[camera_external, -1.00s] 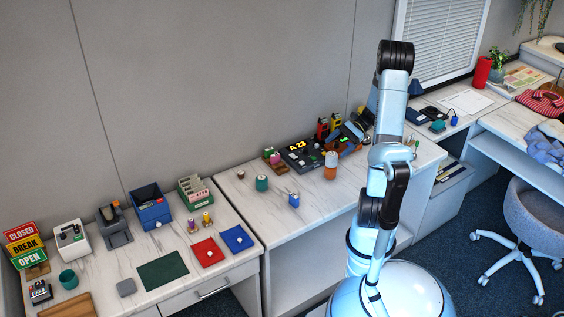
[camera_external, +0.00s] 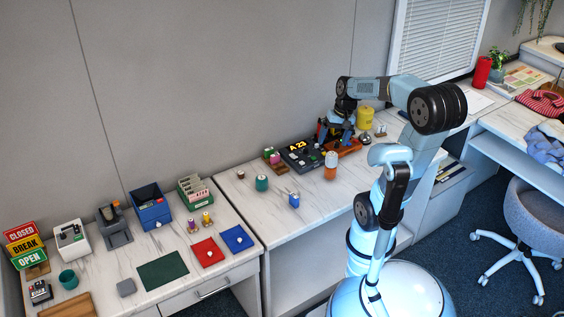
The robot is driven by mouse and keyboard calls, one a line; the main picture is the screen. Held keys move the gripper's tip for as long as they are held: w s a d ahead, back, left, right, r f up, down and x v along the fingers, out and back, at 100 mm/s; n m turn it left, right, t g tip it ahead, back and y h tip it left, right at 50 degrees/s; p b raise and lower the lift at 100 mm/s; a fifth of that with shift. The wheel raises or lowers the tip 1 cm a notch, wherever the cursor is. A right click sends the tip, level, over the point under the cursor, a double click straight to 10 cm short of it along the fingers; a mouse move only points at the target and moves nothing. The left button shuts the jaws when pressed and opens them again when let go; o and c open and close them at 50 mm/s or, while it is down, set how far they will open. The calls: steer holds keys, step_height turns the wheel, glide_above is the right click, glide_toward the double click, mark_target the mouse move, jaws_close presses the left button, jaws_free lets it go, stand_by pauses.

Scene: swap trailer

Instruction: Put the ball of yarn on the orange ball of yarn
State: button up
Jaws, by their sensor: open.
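I cannot make out for sure either ball of yarn at this size. An orange item with a pale top (camera_external: 331,166) stands upright on the middle counter; I cannot tell if it is yarn. A teal rounded item (camera_external: 262,183) and a blue item with a pale top (camera_external: 294,200) stand to its left. My gripper (camera_external: 334,142) points down at the back of the counter, beside the black A 23 device and above an orange-red tray (camera_external: 350,149). It is open, and its fingers are small and dark here. It hides part of what lies behind and below it.
The black A 23 device (camera_external: 300,154) and a yellow can (camera_external: 365,117) are close to my gripper. The counter's front middle (camera_external: 285,226) is clear.

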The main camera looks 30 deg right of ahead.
steer(key=s+a+r+n+t+h, duration=0.1)
steer(key=s+r+n+t+h, duration=0.1)
steer(key=s+r+n+t, duration=0.2)
steer(key=shift+s+a+r+t, duration=0.3)
steer(key=shift+s+a+r, duration=0.15)
steer(key=shift+r, duration=0.4)
